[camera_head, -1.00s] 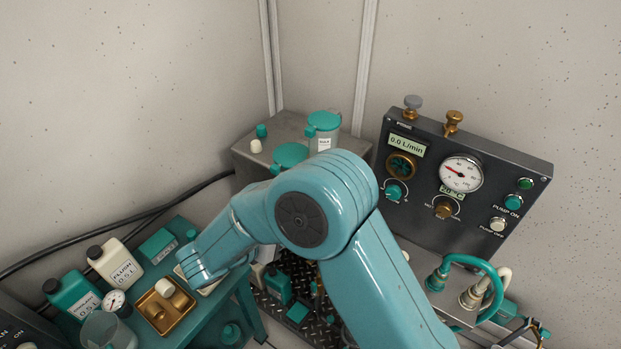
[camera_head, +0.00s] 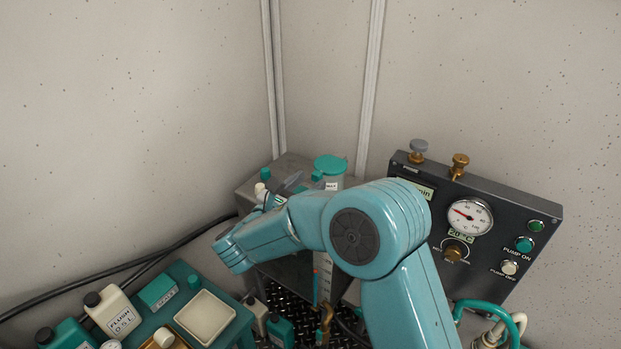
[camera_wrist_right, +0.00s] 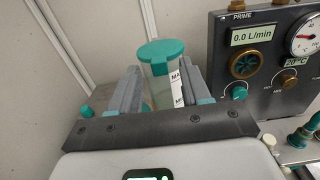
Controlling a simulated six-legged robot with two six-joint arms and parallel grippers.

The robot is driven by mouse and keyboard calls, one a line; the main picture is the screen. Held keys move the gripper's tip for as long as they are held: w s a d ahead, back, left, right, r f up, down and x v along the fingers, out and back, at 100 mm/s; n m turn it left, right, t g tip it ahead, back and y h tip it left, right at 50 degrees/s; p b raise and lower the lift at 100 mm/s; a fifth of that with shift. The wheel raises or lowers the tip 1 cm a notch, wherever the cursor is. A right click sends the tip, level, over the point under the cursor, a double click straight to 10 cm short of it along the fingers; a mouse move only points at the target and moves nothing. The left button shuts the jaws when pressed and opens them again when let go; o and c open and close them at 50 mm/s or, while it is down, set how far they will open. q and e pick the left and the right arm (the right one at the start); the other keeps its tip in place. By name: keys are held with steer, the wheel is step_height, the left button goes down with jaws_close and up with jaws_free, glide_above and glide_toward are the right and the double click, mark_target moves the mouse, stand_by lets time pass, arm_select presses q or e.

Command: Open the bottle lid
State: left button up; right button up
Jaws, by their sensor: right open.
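A clear container (camera_wrist_right: 160,90) with a teal lid (camera_wrist_right: 160,50) and a white label stands upright on the grey metal stand. In the head view its teal lid (camera_head: 330,165) shows beyond my right arm. My right gripper (camera_wrist_right: 162,76) is open, and its two grey fingers point toward the container, one on each side of it in the wrist view. I cannot tell whether they touch it. The lid sits on the container. A white FLUSH bottle (camera_head: 116,312) with a dark cap and a teal bottle (camera_head: 70,333) stand at lower left. My left gripper is out of view.
A dark control panel (camera_head: 485,215) with a gauge and knobs stands right of the container. A teal bench with a pale tray (camera_head: 205,316) is at lower left. Smaller teal-capped items (camera_head: 265,174) stand on the metal stand (camera_head: 247,187). Walls close in behind.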

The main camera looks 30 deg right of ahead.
mark_target(327, 167)
steer(key=shift+x, duration=1.1)
steer(key=shift+c, duration=0.3)
